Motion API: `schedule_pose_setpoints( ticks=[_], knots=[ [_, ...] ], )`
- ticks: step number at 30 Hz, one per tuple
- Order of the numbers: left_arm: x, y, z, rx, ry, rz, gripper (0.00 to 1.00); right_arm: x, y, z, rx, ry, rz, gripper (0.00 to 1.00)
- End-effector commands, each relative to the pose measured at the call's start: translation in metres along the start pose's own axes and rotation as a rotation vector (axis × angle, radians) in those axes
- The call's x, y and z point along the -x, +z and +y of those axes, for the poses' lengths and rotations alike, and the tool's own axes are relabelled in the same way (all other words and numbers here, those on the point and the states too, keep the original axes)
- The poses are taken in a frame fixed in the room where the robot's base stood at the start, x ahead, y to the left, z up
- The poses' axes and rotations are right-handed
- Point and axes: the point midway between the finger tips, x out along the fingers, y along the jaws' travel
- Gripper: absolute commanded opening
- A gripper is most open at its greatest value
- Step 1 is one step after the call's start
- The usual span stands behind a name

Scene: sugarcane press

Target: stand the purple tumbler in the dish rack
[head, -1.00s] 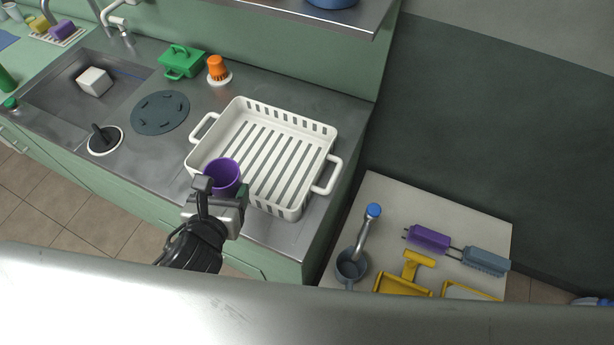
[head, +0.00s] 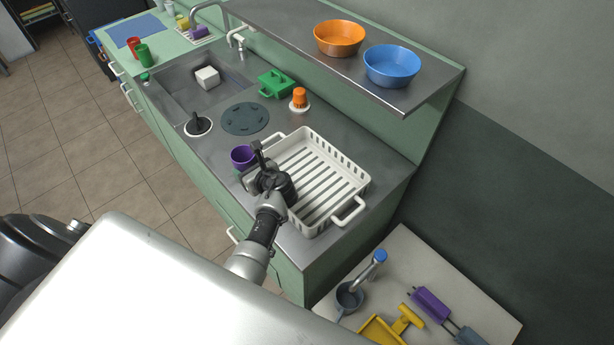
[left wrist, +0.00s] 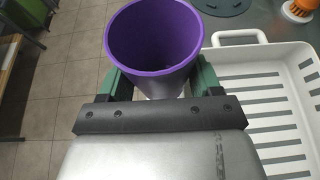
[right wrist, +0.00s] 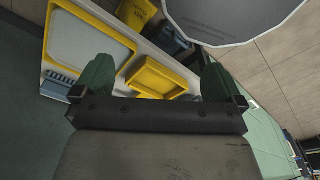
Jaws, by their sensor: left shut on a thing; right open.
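The purple tumbler (head: 243,156) is upright with its open mouth up. My left gripper (head: 251,171) is shut on it, and in the left wrist view the tumbler (left wrist: 153,38) sits between the two green fingers. The white dish rack (head: 316,176) stands on the steel counter, with a slatted floor that looks empty. The tumbler is at the rack's left side, outside its rim; its height above the counter is hard to tell. The rack also shows at the right of the left wrist view (left wrist: 262,93). My right gripper (right wrist: 158,85) is open and empty in the right wrist view.
The sink (head: 190,88) is further left. A shelf with bowls (head: 391,65) overhangs the back. A side table (head: 420,262) holds several tools.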

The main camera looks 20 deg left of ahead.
Motion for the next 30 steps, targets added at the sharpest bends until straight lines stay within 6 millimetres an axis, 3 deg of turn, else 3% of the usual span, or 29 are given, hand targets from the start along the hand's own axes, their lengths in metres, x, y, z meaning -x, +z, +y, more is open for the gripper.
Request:
schedule_pose_setpoints(
  ticks=[5,30],
  knots=[
    [-0.005,-0.01,-0.01,0.01,0.019,-0.002,0.32,-0.011,0.003,0.007,0.003,0.009,-0.002,1.0],
    [-0.057,-0.056,-0.105,0.008,0.018,-0.002,0.32,-0.165,0.019,0.009,0.0,0.012,-0.006,1.0]
  ],
)
